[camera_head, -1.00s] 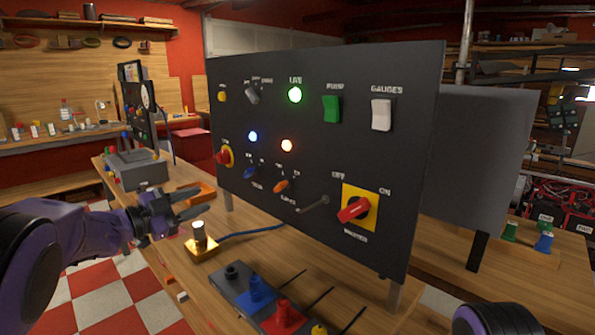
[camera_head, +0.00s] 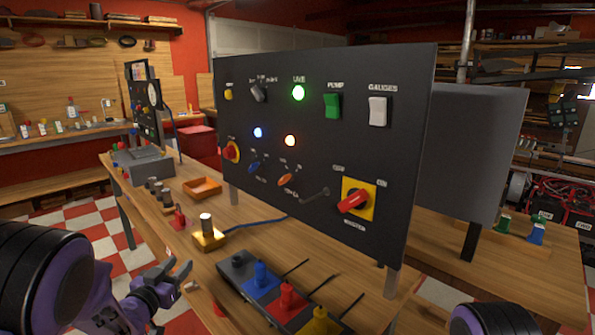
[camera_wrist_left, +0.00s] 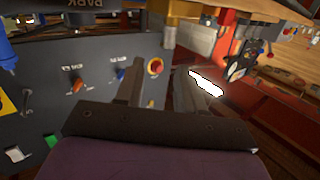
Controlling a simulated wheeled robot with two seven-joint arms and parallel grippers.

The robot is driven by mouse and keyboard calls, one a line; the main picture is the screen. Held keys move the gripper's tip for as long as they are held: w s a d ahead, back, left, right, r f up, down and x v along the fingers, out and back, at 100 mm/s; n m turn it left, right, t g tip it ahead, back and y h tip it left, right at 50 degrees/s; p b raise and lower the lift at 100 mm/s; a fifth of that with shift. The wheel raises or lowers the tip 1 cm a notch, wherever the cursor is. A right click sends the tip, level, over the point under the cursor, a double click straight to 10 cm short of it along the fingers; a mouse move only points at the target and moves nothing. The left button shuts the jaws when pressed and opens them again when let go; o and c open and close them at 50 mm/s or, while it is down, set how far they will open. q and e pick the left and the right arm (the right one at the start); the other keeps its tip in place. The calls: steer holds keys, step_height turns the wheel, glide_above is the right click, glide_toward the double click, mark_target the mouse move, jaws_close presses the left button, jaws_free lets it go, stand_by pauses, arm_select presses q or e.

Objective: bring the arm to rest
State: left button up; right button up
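My left gripper (camera_head: 170,284) is low at the left in the head view, in front of the bench's near edge and apart from the panel. Its fingers are spread with nothing between them. The left wrist view also shows the two separated fingers (camera_wrist_left: 160,88), with part of the panel (camera_wrist_left: 40,100) to their left. The black control panel (camera_head: 320,135) stands upright on the wooden bench, with a lit green lamp (camera_head: 298,93), a blue lamp and an orange-white lamp. A red rotary switch (camera_head: 354,201) sits on a yellow plate. My right gripper is out of view.
A brass-coloured block with a knob (camera_head: 208,236) and a strip of coloured plugs (camera_head: 262,274) lie on the bench near my left gripper. An orange tray (camera_head: 203,189) and a red piece (camera_head: 179,218) are farther back. Checkered floor shows at the left.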

arm_select(q)
steer(key=s+a+f+n+g+y, duration=0.1)
steer(key=s+f+n+g+y, duration=0.1)
steer(key=s+f, duration=0.3)
steer(key=s+a+f+n+g+y, duration=0.1)
steer(key=s+f+n+y, duration=0.15)
steer(key=f, duration=0.55)
steer(key=s+f+n+g, duration=0.1)
steer(key=s+f+g, duration=0.2)
steer(key=s+f, duration=0.3)
steer(key=s+d+f+n+g+y+p, duration=0.1)
steer(key=s+f+g, duration=0.3)
steer(key=s, duration=1.3)
steer(key=s+f+n+g+y+p, duration=0.1)
steer(key=s+f+n+g, duration=0.2)
steer(key=s+f, duration=0.4)
steer(key=s, duration=0.5)
steer(key=shift+d+f+g, duration=0.3)
steer(key=shift+f+g, duration=0.05)
steer(key=shift+g, duration=0.05)
